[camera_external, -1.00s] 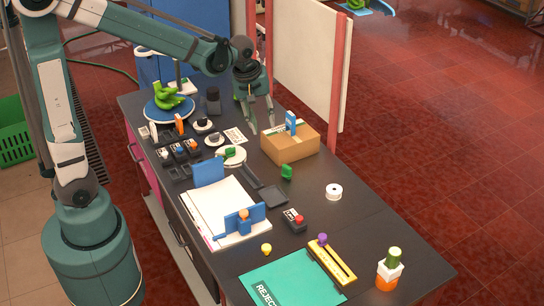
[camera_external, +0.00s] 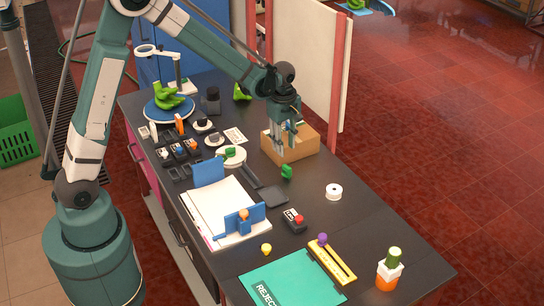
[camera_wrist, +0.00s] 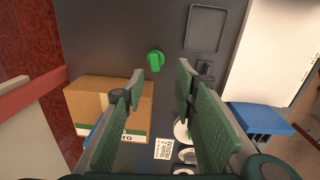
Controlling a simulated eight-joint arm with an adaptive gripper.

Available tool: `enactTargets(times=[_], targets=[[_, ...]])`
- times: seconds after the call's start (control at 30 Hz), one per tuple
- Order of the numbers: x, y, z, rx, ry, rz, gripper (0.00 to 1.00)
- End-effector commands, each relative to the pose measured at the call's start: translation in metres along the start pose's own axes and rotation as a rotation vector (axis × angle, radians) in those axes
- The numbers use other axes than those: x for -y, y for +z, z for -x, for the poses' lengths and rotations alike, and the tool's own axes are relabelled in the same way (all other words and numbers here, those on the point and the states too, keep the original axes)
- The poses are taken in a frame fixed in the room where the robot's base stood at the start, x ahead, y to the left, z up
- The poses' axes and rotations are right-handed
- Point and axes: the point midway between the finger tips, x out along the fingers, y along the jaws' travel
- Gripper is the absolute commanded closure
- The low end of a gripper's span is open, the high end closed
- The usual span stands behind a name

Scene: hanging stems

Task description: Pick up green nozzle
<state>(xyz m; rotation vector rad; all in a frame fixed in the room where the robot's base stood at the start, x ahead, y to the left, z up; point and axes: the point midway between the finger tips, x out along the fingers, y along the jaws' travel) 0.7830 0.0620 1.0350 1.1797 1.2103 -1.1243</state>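A small green piece (camera_external: 287,171), which looks like the green nozzle, stands on the dark bench just in front of the cardboard box. In the wrist view the green piece (camera_wrist: 155,61) shows a rounded head with a short stub, seen beyond and between my fingertips. My gripper (camera_external: 286,152) points down beside the box, above and behind the green piece. In the wrist view my gripper (camera_wrist: 160,72) has its two fingers apart with nothing between them. Other green pieces are a part on a white disc (camera_external: 231,154) and one at the back (camera_external: 242,93).
The cardboard box (camera_external: 297,147) stands very close to my gripper. A black square tray (camera_external: 273,196), a white roll (camera_external: 334,192) and a clipboard of papers (camera_external: 222,205) lie nearby. A green shape rests on a blue round plate (camera_external: 160,117). The bench right of the green piece is mostly clear.

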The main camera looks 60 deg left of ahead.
Motion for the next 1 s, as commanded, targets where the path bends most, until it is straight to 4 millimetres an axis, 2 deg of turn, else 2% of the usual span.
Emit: enactTargets(times=[0.1,0.3,0.77,1.0], targets=[[-0.009,-0.002,-0.021,0.000,-0.020,0.055,0.71],[-0.015,-0.005,-0.040,-0.002,-0.040,0.114,0.71],[-0.016,-0.005,-0.045,-0.002,-0.045,0.128,0.71],[-0.015,-0.005,-0.058,-0.002,-0.045,0.128,0.71]])
